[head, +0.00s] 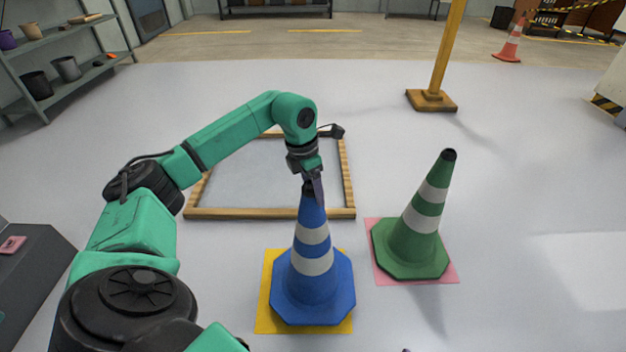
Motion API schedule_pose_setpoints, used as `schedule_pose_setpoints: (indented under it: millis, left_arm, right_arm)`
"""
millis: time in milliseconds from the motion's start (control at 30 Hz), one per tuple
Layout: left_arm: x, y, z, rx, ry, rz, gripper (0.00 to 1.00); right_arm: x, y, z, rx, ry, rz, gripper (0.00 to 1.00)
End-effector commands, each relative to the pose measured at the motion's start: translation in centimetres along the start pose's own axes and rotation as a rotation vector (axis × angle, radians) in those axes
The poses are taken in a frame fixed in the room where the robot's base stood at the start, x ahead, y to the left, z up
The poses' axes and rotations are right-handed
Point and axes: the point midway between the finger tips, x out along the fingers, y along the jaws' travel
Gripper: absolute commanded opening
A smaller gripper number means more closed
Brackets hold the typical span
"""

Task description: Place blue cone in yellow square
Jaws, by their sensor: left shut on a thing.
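The blue cone (316,277) has two white bands and an octagonal base. It stands upright over the yellow square (266,316), with its right base edge reaching slightly past the square. I cannot tell whether the base touches the floor. My left gripper (313,190) is shut on the cone's tip from above. My right gripper is not in view.
A green cone (413,246) stands on a pink square (448,278) to the right. A wooden frame (270,213) lies on the floor behind the blue cone. A yellow post on a wooden base (431,100) stands farther back.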

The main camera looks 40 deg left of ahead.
Motion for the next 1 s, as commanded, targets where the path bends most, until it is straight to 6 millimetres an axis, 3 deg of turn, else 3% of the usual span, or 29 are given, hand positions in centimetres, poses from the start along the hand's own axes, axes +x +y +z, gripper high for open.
schedule_pose_setpoints:
  millis: [133,433,467,533,867,1000]
  left_arm:
    - [2.4,0.1,-0.4,0.0,-0.001,-0.001,0.0]
    - [2.5,0.1,-0.4,0.0,-0.002,0.0,0.0]
    - [2.8,0.1,-0.5,0.0,0.004,0.0,0.72]
    - [2.7,0.1,-0.5,0.0,0.004,0.0,0.99]
    - [2.5,0.1,-0.5,0.0,0.003,0.0,0.99]
    - [0.3,0.1,-0.4,-0.001,0.002,0.001,0.99]
  right_arm:
    - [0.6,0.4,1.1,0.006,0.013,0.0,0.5]
    - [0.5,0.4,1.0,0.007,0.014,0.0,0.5]
    - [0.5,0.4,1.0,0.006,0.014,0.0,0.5]
    - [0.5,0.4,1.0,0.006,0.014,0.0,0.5]
    - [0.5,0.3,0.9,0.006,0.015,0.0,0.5]
    - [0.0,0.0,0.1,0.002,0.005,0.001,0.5]
